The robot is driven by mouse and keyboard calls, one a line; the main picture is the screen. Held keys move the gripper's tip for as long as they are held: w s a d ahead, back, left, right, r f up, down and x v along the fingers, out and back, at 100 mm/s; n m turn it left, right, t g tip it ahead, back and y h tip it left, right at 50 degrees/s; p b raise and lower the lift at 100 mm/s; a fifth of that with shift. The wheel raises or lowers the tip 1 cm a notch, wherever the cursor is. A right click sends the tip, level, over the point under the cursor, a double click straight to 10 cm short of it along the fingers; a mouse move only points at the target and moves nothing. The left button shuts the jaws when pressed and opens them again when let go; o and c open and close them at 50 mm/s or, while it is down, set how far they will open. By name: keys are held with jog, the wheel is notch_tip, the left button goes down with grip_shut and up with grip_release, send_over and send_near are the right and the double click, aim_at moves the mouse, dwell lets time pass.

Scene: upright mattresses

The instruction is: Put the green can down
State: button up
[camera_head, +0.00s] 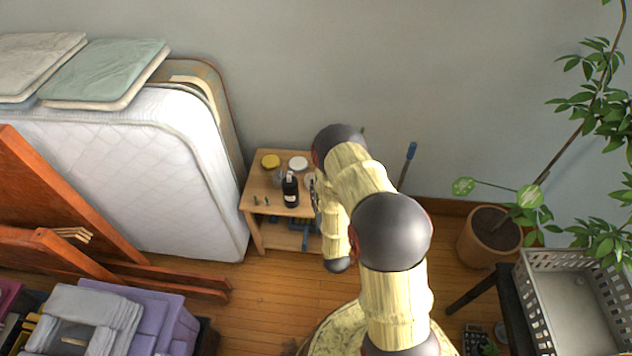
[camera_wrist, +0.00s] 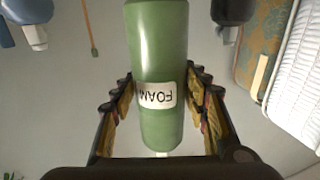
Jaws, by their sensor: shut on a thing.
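The green can (camera_wrist: 160,60) fills the middle of the wrist view, with a white label reading "FOAM" that appears upside down. My gripper (camera_wrist: 160,108) has a finger on each side of it and is shut on it. In the head view my gripper (camera_head: 316,190) is partly visible at the right side of a small wooden table (camera_head: 260,184), mostly covered by my arm. I cannot make out the can in the head view, so its height over the table is unclear.
On the table stand a dark bottle (camera_head: 290,190), a yellow round thing (camera_head: 270,161), a white round thing (camera_head: 298,163) and small items near the front. The table's front left is fairly clear. Upright mattresses (camera_head: 150,170) stand left, a potted plant (camera_head: 490,240) right.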

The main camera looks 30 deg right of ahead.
jog(key=shift+w+d+f+b, duration=1.25)
jog(key=shift+w+f, duration=0.45)
jog(key=shift+f, duration=0.4)
jog(key=shift+w+d+f+b, duration=1.1)
jog(key=shift+w+d+f, duration=0.25)
jog(key=shift+w+f, duration=0.55)
jog(key=shift+w+d+f+b, duration=1.25)
jog(key=shift+w+f, duration=0.25)
jog(key=shift+f, duration=0.75)
jog(key=shift+f, duration=0.15)
jog(key=o, duration=1.2)
jog(key=shift+c, duration=0.2)
jog(key=shift+s, duration=0.15)
jog(key=p+v, duration=0.3)
jog(key=v, duration=0.8)
jog(key=shift+s+a+p, duration=0.1)
jog(key=shift+s+p, duration=0.1)
jog(key=shift+p, duration=0.15)
jog(key=shift+s, duration=0.15)
